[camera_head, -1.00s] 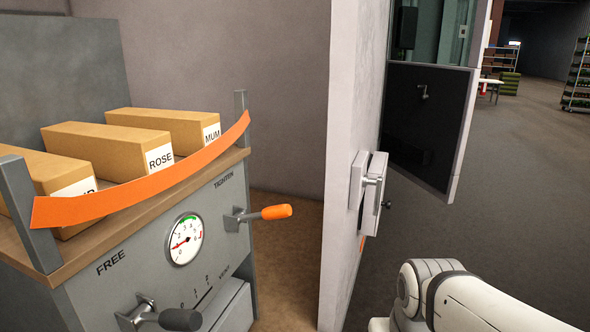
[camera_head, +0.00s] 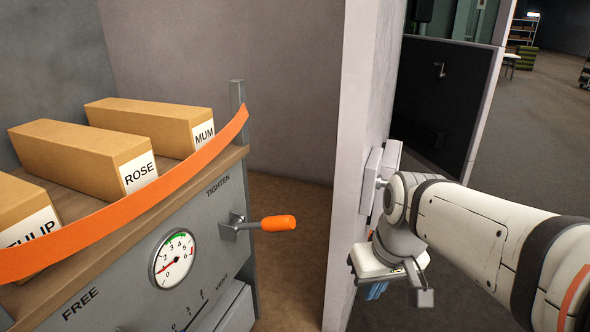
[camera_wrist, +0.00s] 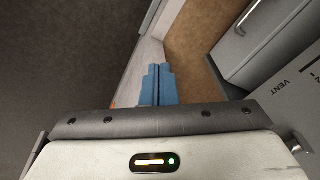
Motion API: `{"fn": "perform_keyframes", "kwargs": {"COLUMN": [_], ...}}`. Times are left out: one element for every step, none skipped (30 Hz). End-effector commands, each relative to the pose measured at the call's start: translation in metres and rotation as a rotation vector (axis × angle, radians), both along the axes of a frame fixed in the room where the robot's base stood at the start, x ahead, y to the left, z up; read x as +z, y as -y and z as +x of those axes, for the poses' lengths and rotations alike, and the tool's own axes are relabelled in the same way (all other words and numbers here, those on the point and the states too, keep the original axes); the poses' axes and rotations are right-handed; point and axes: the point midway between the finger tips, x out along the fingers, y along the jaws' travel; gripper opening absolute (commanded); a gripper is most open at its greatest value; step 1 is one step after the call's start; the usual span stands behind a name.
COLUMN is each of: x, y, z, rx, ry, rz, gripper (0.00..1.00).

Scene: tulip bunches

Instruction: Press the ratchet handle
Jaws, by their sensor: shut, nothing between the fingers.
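The ratchet handle (camera_head: 278,223) is an orange grip on a grey mount at the upper right of the cabinet front, below the word TIGHTEN. It sticks out to the right, roughly level. My gripper (camera_head: 376,291) hangs low by the end of the pale wall, right of the handle and well apart from it. Its blue fingers also show in the wrist view (camera_wrist: 157,85), closed together with nothing between them, pointing toward the floor. I cannot make out the orange handle in the wrist view.
The grey cabinet (camera_head: 215,268) carries a round gauge (camera_head: 173,258), an orange strap (camera_head: 130,205) and labelled boxes (camera_head: 85,153). The pale wall end (camera_head: 352,130) stands between the cabinet and my arm. Brown floor (camera_head: 295,270) is clear between cabinet and wall.

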Motion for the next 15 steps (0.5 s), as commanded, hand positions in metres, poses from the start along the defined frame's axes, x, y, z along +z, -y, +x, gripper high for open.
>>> {"fn": "perform_keyframes", "kwargs": {"x": [0.048, 0.067, 0.093, 0.112, 0.13, 0.152, 0.168, 0.182, 0.199, 0.21, 0.219, 0.229, 0.235, 0.239, 0.243], "y": [-0.015, -0.024, -0.038, -0.048, -0.058, -0.071, -0.08, -0.089, -0.1, -0.107, -0.113, -0.12, -0.124, -0.127, -0.131], "z": [0.019, 0.029, 0.041, 0.049, 0.058, 0.067, 0.073, 0.079, 0.085, 0.089, 0.092, 0.095, 0.097, 0.099, 0.1], "rx": [0.093, 0.157, 0.246, 0.312, 0.378, 0.463, 0.525, 0.584, 0.656, 0.703, 0.745, 0.792, 0.822, 0.846, 0.869], "ry": [0.0, -0.001, 0.0, 0.002, 0.005, 0.013, 0.019, 0.026, 0.036, 0.044, 0.052, 0.06, 0.067, 0.071, 0.075], "rz": [0.023, 0.04, 0.063, 0.082, 0.099, 0.123, 0.139, 0.156, 0.176, 0.189, 0.2, 0.214, 0.222, 0.228, 0.235], "gripper": [0.0, 0.0, 0.0, 0.0, 0.0, 0.0, 0.0, 0.0, 0.0, 0.0, 0.0, 0.0, 0.0, 0.0, 0.0]}}
